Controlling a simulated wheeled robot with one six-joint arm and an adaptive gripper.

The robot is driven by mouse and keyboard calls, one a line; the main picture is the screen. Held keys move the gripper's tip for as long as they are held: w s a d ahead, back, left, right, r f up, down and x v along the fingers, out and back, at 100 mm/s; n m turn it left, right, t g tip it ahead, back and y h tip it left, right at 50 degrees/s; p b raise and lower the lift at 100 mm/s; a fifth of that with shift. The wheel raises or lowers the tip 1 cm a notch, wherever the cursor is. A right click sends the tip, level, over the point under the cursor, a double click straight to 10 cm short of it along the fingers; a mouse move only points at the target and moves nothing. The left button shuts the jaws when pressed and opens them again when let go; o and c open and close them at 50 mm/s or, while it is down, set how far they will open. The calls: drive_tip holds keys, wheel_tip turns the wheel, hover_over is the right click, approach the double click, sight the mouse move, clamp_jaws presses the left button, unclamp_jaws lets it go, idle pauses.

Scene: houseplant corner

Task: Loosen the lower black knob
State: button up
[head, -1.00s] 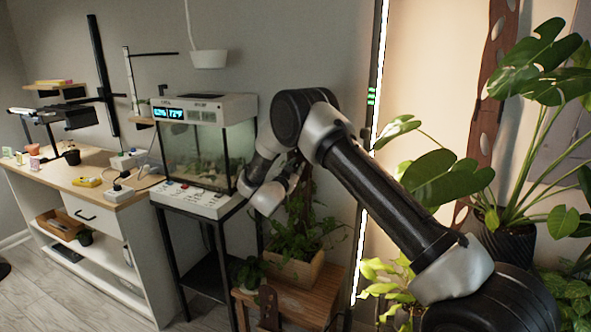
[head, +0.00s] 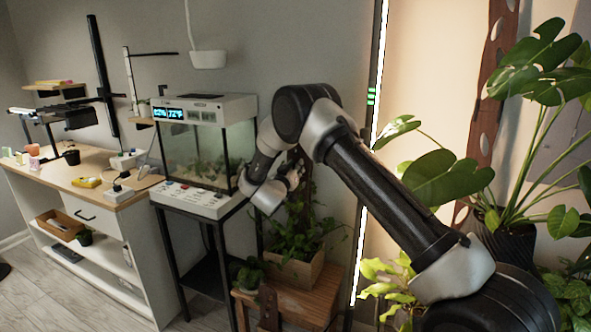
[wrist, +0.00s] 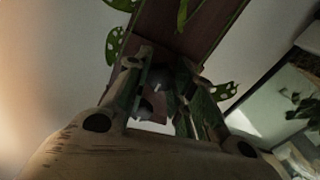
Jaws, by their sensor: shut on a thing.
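My gripper (wrist: 163,70) reaches in at the plant support in the wrist view, with its two fingers closed around a small dark rounded knob (wrist: 158,77). The knob is in shadow and partly hidden by the fingers. A brown board-like support (wrist: 185,25) rises behind it. In the head view my gripper (head: 295,172) is in front of the leafy plant (head: 295,225) in the wooden planter box (head: 296,270). No knob can be made out there. I cannot tell how tight the knob is.
The glass terrarium (head: 205,155) stands close to the left of my gripper on a black stand. The planter rests on a wooden stool (head: 318,300). A large-leaved plant (head: 440,180) fills the right side. A white and wood bench (head: 140,235) is further left.

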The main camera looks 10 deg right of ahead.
drive_tip(key=shift+f, duration=0.1)
drive_tip(key=o, duration=1)
drive_tip(key=shift+o, duration=0.2)
drive_tip(key=shift+a, duration=0.1)
drive_tip(key=v, duration=1.2)
